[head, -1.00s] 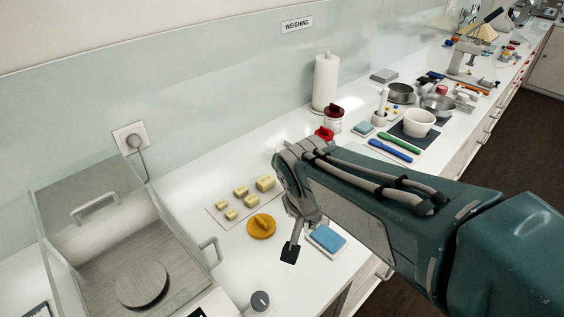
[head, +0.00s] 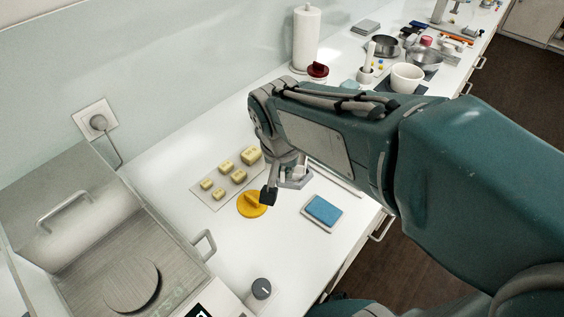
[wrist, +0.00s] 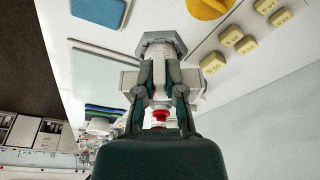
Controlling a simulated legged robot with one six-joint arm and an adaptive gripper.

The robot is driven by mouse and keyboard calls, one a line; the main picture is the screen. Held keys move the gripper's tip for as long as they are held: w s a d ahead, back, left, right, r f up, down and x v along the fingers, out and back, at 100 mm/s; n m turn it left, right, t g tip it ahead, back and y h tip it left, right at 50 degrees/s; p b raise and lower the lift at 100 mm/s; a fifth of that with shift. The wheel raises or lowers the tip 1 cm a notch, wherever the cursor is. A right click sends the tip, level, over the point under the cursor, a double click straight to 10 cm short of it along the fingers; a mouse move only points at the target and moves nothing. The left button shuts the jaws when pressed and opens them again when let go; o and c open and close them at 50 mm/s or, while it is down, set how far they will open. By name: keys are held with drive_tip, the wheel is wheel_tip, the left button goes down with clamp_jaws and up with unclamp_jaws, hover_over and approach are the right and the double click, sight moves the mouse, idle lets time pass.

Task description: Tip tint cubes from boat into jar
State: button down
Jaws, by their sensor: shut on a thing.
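My gripper (wrist: 159,76) is shut on a grey, hexagonal-rimmed piece that looks like the boat (wrist: 160,40). In the head view the boat (head: 296,179) shows beside a dark fingertip, above the counter between the yellow knobbed lid (head: 252,205) and the blue pad (head: 323,210). I cannot see inside the boat, so no tint cubes are visible in it. A dark red lid (head: 318,69) shows by the paper roll; its container is mostly hidden by my arm. A bright red knob (wrist: 160,115) shows between my fingers in the wrist view. I cannot tell which container is the jar.
Yellow weights (head: 226,167) stand on a mat left of my gripper. An open-topped balance enclosure (head: 90,255) is at lower left.

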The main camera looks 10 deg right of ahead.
drive_tip(key=shift+w+d+f+g, duration=0.25)
drive_tip(key=shift+f+g, duration=0.2)
drive_tip(key=shift+g, duration=0.15)
drive_tip(key=shift+w+d+r+g+y, duration=0.2)
drive_tip(key=shift+w+r+g+y, duration=0.35)
drive_tip(key=shift+g, duration=0.4)
drive_tip(key=shift+w+d+r+g+y, duration=0.15)
drive_tip(key=shift+w+r+g+y, duration=0.15)
drive_tip(key=shift+r+g+y, duration=0.5)
drive_tip(key=shift+w+d+r+g+y, duration=0.25)
drive_tip(key=shift+w+r+g, duration=0.15)
drive_tip(key=shift+w+g, duration=0.35)
drive_tip(key=shift+w+d+r+g+y, duration=0.3)
drive_tip(key=shift+w+r+g, duration=0.15)
drive_tip(key=shift+g, duration=0.5)
drive_tip(key=shift+w+d+r+g+y, duration=0.3)
drive_tip(key=shift+w+g, duration=0.3)
drive_tip(key=shift+g, duration=0.25)
drive_tip(key=shift+r, duration=0.1)
drive_tip(key=shift+r, duration=0.1)
drive_tip(key=shift+r, duration=1.4)
